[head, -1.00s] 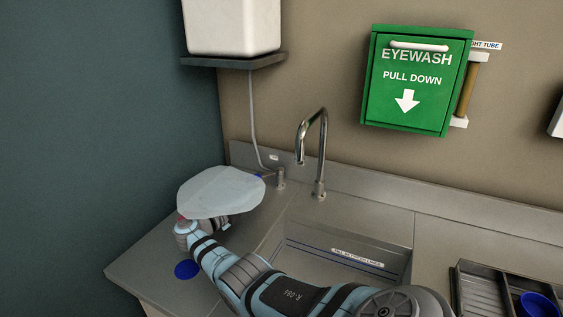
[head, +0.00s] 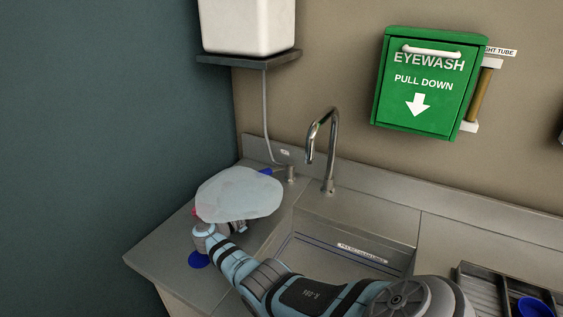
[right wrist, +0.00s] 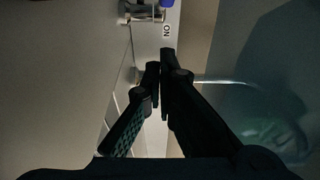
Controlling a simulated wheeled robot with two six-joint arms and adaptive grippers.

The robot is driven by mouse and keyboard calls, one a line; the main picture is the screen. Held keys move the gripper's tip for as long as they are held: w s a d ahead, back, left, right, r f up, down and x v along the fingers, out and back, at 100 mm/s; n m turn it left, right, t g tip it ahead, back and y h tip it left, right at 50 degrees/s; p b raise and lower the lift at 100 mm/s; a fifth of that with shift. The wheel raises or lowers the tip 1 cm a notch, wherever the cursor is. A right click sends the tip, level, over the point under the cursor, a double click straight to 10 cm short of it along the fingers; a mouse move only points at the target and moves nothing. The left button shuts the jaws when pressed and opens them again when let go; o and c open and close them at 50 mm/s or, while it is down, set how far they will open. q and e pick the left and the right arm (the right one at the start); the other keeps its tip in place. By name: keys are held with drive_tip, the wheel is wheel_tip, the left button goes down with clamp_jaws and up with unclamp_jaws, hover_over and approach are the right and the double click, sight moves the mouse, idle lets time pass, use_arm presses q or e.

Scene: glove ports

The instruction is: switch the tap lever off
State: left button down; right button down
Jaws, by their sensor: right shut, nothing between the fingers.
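The blue tap lever (head: 265,171) sticks out to the left of a short metal valve post (head: 291,173) at the back of the counter, left of the curved tap spout (head: 331,150). In the right wrist view the lever's blue end (right wrist: 167,3) shows at the top edge, near an ON label (right wrist: 167,30). My right gripper (right wrist: 160,68) is shut and empty, its fingertips short of the label and apart from the lever in that picture. In the head view a pale translucent round thing (head: 240,195) hides most of the gripper. My left gripper is not in view.
A white tank (head: 248,25) on a wall shelf has a tube running down toward the post. A sink (head: 335,255) lies under my right arm. A blue disc (head: 198,260) is on the counter. A green eyewash box (head: 430,85) hangs on the wall; a dark tray (head: 480,285) is at right.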

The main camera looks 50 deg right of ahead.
drive_tip(key=a, duration=0.3)
drive_tip(key=a+b, duration=0.1)
drive_tip(key=a, duration=0.1)
drive_tip(key=shift+w+r, duration=0.1)
drive_tip(key=shift+w, duration=0.15)
drive_tip(key=a, duration=0.2)
drive_tip(key=w+a, duration=0.1)
drive_tip(key=a, duration=0.1)
drive_tip(key=shift+a+f+b, duration=0.1)
drive_tip(key=shift+f+b, duration=0.1)
drive_tip(key=shift+b, duration=0.15)
drive_tip(key=shift+s+a, duration=0.1)
drive_tip(key=shift+a, duration=0.1)
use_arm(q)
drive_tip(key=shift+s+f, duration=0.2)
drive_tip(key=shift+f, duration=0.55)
use_arm(e)
drive_tip(key=shift+s+r, duration=0.15)
drive_tip(key=shift+a, duration=0.1)
